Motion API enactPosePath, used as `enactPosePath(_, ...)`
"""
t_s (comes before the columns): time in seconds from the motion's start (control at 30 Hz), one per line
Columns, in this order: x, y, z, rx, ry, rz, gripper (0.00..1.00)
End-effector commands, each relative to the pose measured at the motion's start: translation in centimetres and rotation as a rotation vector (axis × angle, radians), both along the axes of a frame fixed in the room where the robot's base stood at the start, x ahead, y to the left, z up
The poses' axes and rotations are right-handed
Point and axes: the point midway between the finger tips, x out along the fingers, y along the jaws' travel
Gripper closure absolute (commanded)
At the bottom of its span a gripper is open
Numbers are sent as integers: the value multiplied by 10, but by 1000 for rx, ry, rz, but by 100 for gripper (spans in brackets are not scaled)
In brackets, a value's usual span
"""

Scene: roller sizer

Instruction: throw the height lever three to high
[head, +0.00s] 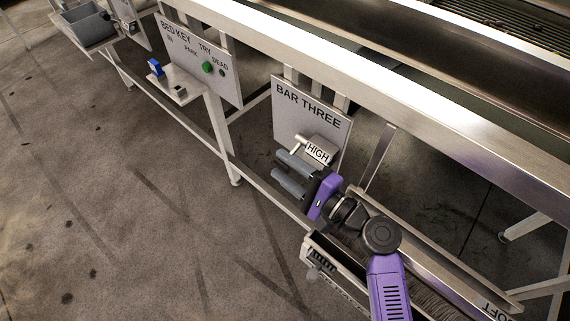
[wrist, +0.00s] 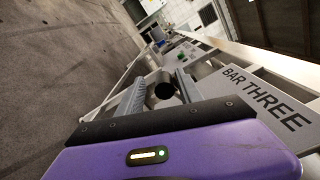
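The panel marked BAR THREE (head: 311,108) hangs below the metal rail, with a small grey box bearing a HIGH label (head: 318,152). A short pale metal lever (head: 299,142) sticks out at the box's upper left. My gripper (head: 281,170) is beside the box, its two grey fingers apart and pointing left. In the wrist view a dark round end (wrist: 163,91), probably the lever's, shows between the spread fingers of my gripper (wrist: 160,85), touching neither clearly. The lever's base is partly hidden.
Left of it stands a BED KEY panel (head: 199,62) with a green button (head: 207,67) and a shelf (head: 181,86) holding a blue item (head: 156,67). A long trough with a brush lies at lower right. Open concrete floor (head: 110,210) fills the left.

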Motion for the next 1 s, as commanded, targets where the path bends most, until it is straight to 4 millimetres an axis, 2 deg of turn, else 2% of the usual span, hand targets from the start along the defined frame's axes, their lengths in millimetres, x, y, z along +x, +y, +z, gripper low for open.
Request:
enactPosePath(0.37,-1,-5,4,3,-8,-4,55)
enactPosePath(0.8,-40,-54,3,2,-5,-5,55)
enactPosePath(1.0,-47,-62,3,3,-6,-2,55)
